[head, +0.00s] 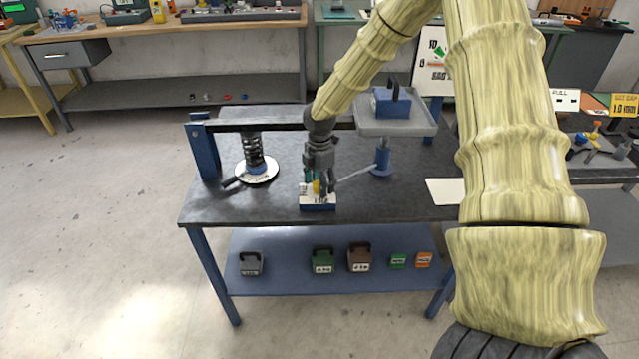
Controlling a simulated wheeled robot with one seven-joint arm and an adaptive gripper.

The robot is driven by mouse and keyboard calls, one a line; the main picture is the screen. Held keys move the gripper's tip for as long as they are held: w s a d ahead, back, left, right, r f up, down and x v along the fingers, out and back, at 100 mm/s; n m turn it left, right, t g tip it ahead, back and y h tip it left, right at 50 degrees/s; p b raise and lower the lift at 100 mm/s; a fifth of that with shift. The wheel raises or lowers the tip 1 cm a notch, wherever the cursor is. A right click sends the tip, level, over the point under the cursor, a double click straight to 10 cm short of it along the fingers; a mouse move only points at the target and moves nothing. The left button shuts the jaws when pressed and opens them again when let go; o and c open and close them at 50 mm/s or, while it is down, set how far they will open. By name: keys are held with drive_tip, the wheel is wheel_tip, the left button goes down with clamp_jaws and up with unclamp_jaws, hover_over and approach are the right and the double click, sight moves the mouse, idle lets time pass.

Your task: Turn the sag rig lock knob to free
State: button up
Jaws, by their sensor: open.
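The sag rig stands on a dark-topped blue table (230,205), with a black coil spring (252,150) upright on a round white dial plate (262,177) at the left. A small blue and white block (318,206) sits near the table's front edge. On it a yellow part (317,187), which looks like the lock knob, shows beside my fingers. My gripper (319,188) points down over the block, open, its fingertips close to the yellow part. The fingers partly hide the knob. I cannot tell whether they touch it or which way the knob is turned.
A grey tray (428,125) on a blue post holds a blue weight (392,107) right of my gripper. A thin grey lever (357,174) runs toward the post. Several weights, including a green one (322,260), stand on the lower shelf (290,283). A white card (445,191) lies at the right.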

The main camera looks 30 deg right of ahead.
drive_tip(key=shift+f, duration=0.45)
drive_tip(key=shift+c, duration=0.3)
drive_tip(key=c, duration=1)
